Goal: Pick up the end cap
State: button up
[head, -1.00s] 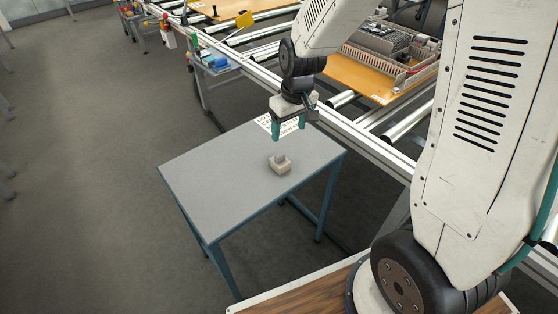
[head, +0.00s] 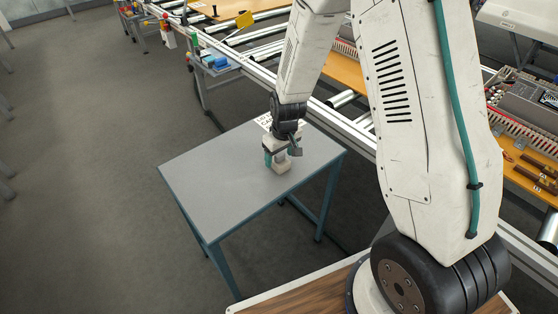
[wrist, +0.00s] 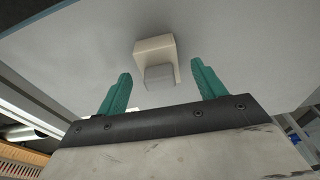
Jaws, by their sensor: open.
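The end cap (head: 282,167) is a small beige block with a greyer raised part, sitting on the grey table (head: 215,185) near its right side. In the wrist view the end cap (wrist: 155,55) lies between and just beyond the two green fingertips. My gripper (head: 280,158) is just above it, pointing down. In the wrist view my gripper (wrist: 160,78) is open, with a gap between each finger and the cap. The finger on the far side is partly hidden in the head view.
A roller conveyor (head: 262,75) with metal rails runs behind the table. The left and front of the tabletop are clear.

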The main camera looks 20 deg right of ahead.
jog(key=c, duration=1.1)
jog(key=shift+o, duration=0.2)
